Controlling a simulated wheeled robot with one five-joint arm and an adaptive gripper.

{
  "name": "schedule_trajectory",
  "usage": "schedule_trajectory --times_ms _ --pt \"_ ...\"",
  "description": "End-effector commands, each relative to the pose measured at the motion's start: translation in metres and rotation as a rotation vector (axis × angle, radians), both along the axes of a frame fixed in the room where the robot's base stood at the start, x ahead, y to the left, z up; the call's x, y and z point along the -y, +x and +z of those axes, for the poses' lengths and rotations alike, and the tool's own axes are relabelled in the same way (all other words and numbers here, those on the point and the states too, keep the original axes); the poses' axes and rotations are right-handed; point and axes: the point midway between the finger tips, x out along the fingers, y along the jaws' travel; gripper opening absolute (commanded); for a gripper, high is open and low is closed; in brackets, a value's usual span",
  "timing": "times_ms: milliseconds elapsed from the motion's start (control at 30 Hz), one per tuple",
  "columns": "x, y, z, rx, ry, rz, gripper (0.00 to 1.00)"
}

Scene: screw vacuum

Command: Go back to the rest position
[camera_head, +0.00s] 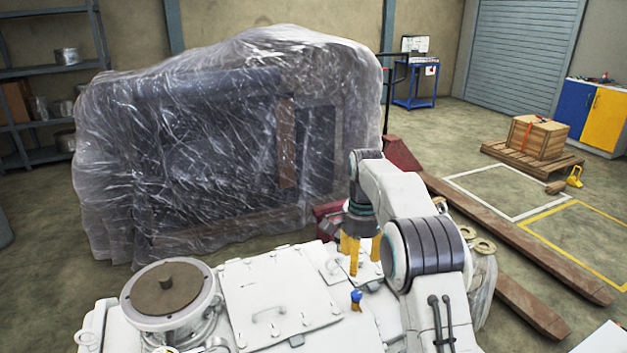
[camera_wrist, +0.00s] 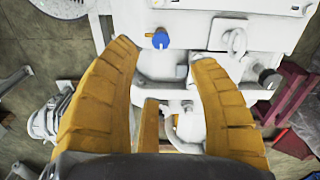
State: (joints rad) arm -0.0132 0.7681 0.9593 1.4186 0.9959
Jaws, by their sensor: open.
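My gripper (camera_head: 359,256) hangs above the right part of a white machine (camera_head: 255,300) in the head view. Its yellow fingers point down. In the wrist view the two ribbed yellow fingers (camera_wrist: 166,58) stand apart, with nothing held between them. A small blue-topped valve (camera_head: 356,300) sits on the machine below and in front of my gripper. It also shows in the wrist view, as a blue knob (camera_wrist: 160,40) just beyond the fingertips, apart from them. White pipework (camera_wrist: 188,125) shows between the fingers.
A large plastic-wrapped load (camera_head: 230,150) stands behind the machine. Red and brown forks or beams (camera_head: 520,240) lie on the right. A crate on a pallet (camera_head: 537,138), a yellow and blue cabinet (camera_head: 592,115) and metal shelves (camera_head: 40,70) stand farther off.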

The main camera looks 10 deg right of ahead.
Motion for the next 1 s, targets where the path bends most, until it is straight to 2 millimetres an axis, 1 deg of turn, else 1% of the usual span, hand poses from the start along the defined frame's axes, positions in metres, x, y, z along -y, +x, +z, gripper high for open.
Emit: schedule_trajectory --times_ms 167,300,367,467,567,600,667,700,767,833,967,1000 --pt "0.000 0.006 0.000 0.027 0.000 0.141 0.55" --pt "0.000 0.020 0.000 0.086 -0.011 0.307 0.55" --pt "0.000 0.022 -0.008 0.092 -0.015 0.381 0.55" --pt "0.000 0.013 -0.031 0.065 -0.014 0.507 0.55" --pt "0.000 -0.003 -0.057 0.018 -0.003 0.610 0.55" --pt "0.000 -0.012 -0.067 -0.004 0.004 0.647 0.55" --pt "0.000 -0.026 -0.077 -0.030 0.013 0.702 0.55" --pt "0.000 -0.037 -0.082 -0.045 0.019 0.739 0.55" --pt "0.001 -0.054 -0.086 -0.063 0.029 0.792 0.55" --pt "0.001 -0.078 -0.085 -0.078 0.038 0.851 0.55" --pt "0.002 -0.124 -0.074 -0.088 0.048 0.935 0.55" --pt "0.002 -0.140 -0.069 -0.089 0.049 0.955 0.55"
